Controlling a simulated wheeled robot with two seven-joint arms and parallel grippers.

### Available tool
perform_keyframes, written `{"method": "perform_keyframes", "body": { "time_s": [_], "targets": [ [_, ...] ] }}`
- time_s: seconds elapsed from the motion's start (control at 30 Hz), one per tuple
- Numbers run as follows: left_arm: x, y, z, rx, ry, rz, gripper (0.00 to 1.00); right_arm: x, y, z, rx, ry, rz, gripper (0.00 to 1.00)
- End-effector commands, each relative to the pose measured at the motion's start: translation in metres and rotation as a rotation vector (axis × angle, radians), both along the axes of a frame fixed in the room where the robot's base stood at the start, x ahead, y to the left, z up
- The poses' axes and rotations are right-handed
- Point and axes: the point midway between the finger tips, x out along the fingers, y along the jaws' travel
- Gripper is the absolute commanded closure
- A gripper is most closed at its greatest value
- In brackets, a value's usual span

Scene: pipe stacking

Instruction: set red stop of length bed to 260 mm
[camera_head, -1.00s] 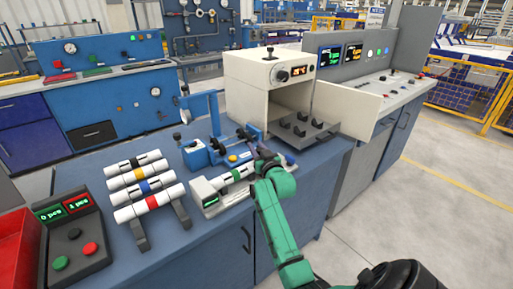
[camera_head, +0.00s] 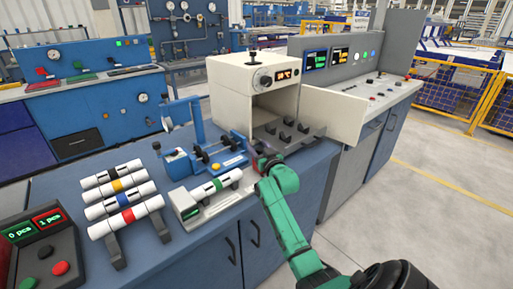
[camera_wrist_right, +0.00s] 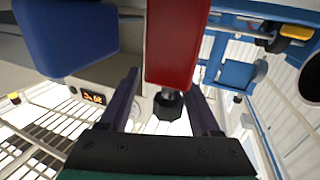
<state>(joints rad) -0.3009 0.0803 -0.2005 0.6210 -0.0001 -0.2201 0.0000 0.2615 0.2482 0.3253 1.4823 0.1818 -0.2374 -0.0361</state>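The length bed (camera_head: 208,207) lies near the front edge of the blue bench, with a small green display at its left end. A white pipe with a green band (camera_head: 217,184) lies along it. My right gripper (camera_head: 262,160) is at the bed's right end, its fingers small and partly hidden in the head view. In the right wrist view, a red block (camera_wrist_right: 177,42) hangs over the space between my fingers. A black knob (camera_wrist_right: 168,105) on a stem sits between the two fingers, which look apart with gaps beside it. The display reading is too small to read. My left gripper is out of view.
A rack of banded pipes (camera_head: 122,200) stands left of the bed. A blue fixture (camera_head: 205,158) is behind it, and a cream oven (camera_head: 230,105) with a dark tray (camera_head: 283,134) stands at the back. A button box (camera_head: 45,250) is at front left. A blue block (camera_wrist_right: 65,35) shows in the wrist view.

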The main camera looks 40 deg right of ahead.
Motion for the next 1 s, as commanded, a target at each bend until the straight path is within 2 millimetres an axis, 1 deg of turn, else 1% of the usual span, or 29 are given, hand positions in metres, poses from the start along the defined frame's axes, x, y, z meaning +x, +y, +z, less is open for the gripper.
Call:
{"method": "perform_keyframes", "body": {
  "time_s": [0.23, 0.37, 0.47, 0.57, 0.9, 1.0],
  "targets": [
    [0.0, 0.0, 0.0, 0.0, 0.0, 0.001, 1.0, 0.0, 0.002, -0.001, 0.002, 0.0, 0.003, 0.37],
    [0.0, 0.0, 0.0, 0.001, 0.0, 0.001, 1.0, -0.008, 0.005, -0.002, 0.004, 0.002, 0.003, 0.37],
    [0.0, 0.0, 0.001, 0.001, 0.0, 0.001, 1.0, -0.023, 0.01, -0.002, 0.002, 0.003, 0.003, 0.37],
    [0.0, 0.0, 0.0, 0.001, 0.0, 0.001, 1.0, -0.043, 0.017, -0.003, 0.003, 0.002, 0.003, 0.37],
    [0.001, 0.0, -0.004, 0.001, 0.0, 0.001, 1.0, -0.121, 0.042, -0.003, 0.003, 0.003, 0.0, 0.37],
    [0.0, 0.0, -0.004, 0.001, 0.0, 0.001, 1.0, -0.133, 0.046, -0.002, 0.003, 0.001, 0.0, 0.37]
  ]
}}
